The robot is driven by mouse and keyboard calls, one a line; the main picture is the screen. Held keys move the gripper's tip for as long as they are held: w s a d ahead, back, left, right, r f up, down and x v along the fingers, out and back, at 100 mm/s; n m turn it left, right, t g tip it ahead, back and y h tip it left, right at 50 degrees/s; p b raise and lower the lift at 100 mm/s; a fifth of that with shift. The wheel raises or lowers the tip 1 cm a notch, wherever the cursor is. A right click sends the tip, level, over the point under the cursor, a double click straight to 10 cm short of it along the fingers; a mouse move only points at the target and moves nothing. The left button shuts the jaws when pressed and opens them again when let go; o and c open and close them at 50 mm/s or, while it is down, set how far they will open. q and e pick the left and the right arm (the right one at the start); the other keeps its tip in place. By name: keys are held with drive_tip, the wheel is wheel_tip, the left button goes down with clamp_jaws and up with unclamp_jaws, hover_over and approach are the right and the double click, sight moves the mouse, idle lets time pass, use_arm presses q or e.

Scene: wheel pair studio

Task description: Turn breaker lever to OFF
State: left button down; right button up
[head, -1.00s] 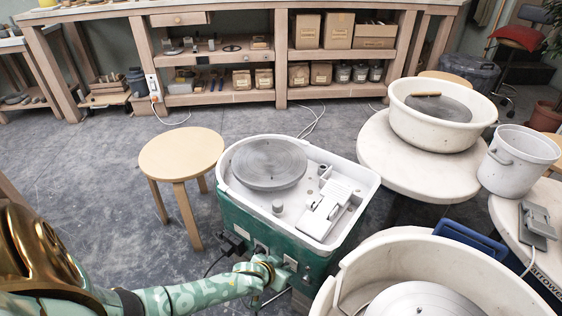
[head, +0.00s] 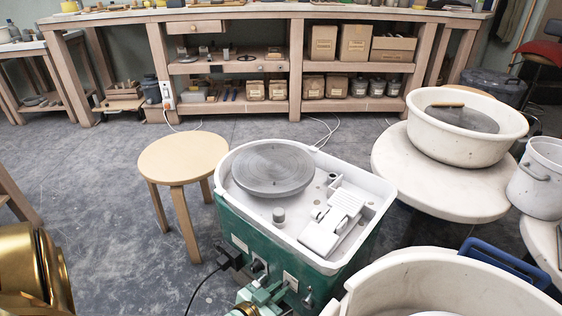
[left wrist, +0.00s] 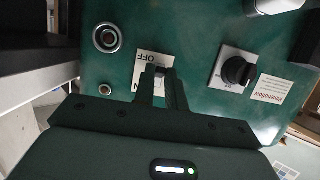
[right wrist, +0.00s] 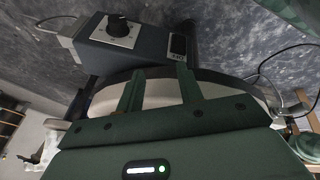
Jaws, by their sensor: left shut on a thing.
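The breaker lever (left wrist: 160,71) is a small dark toggle on a white plate (left wrist: 143,63) marked OFF and ON, on the green front panel of the potter's wheel (head: 230,225). My left gripper (left wrist: 163,79) is shut on the lever, its fingers hiding part of the plate. Lever position is hard to tell. In the head view my left gripper (head: 268,296) is at the panel's lower front, and the lever is hidden. In the right wrist view my right gripper (right wrist: 157,78) is open and empty, with its fingers apart.
A black knob (left wrist: 237,70) and a round metal-ringed fitting (left wrist: 107,38) flank the plate. A black plug and cable (head: 229,259) stick out left. A wooden stool (head: 183,155) stands left; a white basin (head: 440,275) is close on the right. A grey knob box (right wrist: 115,40) is beyond my right gripper.

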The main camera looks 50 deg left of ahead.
idle(0.3)
use_arm(q)
drive_tip(key=c, duration=1.4)
unclamp_jaws()
drive_tip(key=shift+c, duration=0.2)
use_arm(e)
drive_tip(key=shift+w, duration=0.1)
